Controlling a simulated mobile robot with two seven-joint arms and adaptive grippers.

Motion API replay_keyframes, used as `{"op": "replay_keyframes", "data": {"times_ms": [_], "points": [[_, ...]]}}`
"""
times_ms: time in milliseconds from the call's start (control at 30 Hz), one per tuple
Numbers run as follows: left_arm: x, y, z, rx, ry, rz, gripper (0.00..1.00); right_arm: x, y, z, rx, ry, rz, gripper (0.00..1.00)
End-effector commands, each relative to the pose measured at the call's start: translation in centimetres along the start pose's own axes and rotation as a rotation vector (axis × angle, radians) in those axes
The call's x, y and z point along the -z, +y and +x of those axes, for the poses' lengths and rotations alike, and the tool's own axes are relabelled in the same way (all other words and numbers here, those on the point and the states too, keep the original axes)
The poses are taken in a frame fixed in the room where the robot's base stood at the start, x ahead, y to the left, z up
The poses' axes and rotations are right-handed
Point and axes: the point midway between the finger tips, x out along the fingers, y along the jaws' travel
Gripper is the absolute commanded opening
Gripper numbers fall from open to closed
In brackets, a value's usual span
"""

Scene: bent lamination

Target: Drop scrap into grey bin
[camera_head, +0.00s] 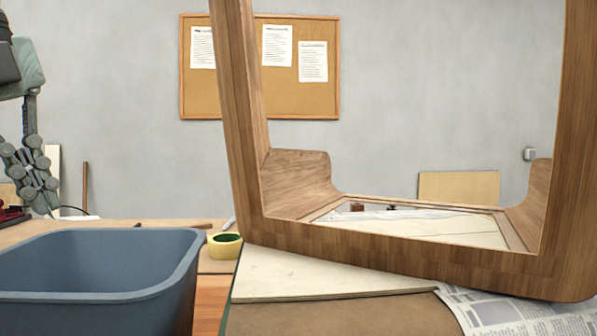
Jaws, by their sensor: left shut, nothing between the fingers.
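The grey bin (150,289), blue-grey and open at the top, stands at the lower left. Only part of its inside wall shows, and its floor is hidden. My left gripper (44,208) is at the left edge, above and behind the bin's rim in the picture. It is shut with nothing in it. I cannot make out any piece of scrap. My right gripper is not in view.
A large bent wooden frame (400,255) fills the right side, resting on a pale board (300,275) and newspaper (520,314). A yellow tape roll (224,252) lies behind the bin. A cork board (225,95) hangs on the wall.

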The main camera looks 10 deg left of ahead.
Motion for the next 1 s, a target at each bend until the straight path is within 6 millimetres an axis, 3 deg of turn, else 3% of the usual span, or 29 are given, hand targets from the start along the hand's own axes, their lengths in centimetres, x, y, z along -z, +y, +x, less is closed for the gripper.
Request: {"op": "replay_keyframes", "data": {"times_ms": [300,700,967,1000], "points": [[0.1,1.0,3.1,0.002,0.001,0.001,0.00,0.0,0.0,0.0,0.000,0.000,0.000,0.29],[0.1,1.2,3.8,0.002,0.001,0.001,0.00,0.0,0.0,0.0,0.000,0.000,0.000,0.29],[0.1,1.2,3.8,0.001,0.001,0.001,0.29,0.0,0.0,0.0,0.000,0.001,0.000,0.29],[0.1,1.2,3.8,0.001,0.001,0.001,0.29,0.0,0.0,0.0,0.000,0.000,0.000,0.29]]}}
